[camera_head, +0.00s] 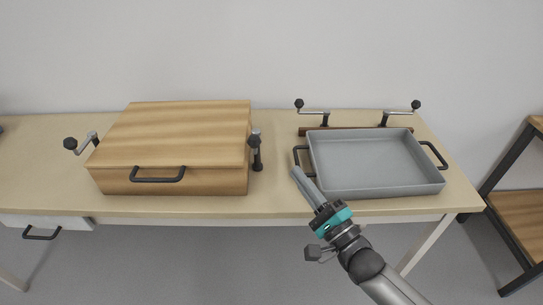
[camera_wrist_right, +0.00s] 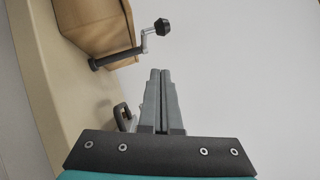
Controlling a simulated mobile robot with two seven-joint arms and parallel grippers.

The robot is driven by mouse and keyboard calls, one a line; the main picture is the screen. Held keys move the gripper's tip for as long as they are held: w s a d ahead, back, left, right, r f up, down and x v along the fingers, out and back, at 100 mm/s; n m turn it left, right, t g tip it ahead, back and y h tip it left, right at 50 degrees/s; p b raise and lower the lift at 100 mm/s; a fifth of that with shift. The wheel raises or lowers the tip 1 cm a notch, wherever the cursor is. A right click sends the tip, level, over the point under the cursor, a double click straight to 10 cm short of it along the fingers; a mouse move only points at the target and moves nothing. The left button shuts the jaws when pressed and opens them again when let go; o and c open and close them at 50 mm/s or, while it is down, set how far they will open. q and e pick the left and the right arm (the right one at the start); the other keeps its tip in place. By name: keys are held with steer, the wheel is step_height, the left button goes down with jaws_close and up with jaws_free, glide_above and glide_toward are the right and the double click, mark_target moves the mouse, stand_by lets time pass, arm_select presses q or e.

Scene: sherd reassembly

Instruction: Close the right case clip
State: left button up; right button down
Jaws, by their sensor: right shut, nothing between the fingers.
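The wooden case (camera_head: 170,130) sits lid-down on the left half of the table, with a black handle (camera_head: 158,174) on its front. The right case clip (camera_head: 256,148), a crank-like lever with a dark knob, is at the case's right side. The left clip (camera_head: 82,144) sticks out on the other side. My right gripper (camera_head: 297,173) is shut and empty, right of the clip and apart from it; its fingers (camera_wrist_right: 160,75) touch nothing I can make out. My left gripper is out of view.
A grey tray (camera_head: 375,189) with black side handles stands close to the right of my right gripper. Behind it a brown strip carries two more knobbed levers (camera_head: 313,110). Bare tabletop (camera_head: 277,180) lies between case and tray.

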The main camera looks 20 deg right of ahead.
mark_target(260, 143)
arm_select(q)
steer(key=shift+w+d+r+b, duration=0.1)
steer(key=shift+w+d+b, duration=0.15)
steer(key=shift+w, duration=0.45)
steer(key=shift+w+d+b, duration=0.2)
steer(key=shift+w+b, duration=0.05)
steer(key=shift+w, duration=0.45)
arm_select(e)
steer(key=w+a+r, duration=0.3)
steer(key=w+a, duration=0.1)
steer(key=w, duration=0.2)
steer(key=shift+a, duration=0.35)
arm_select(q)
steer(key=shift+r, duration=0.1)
arm_select(e)
steer(key=shift+a, duration=0.1)
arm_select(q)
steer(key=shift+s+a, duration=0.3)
arm_select(e)
steer(key=shift+a+m+h, duration=0.3)
steer(key=shift+m+h, duration=0.2)
steer(key=shift+h, duration=0.2)
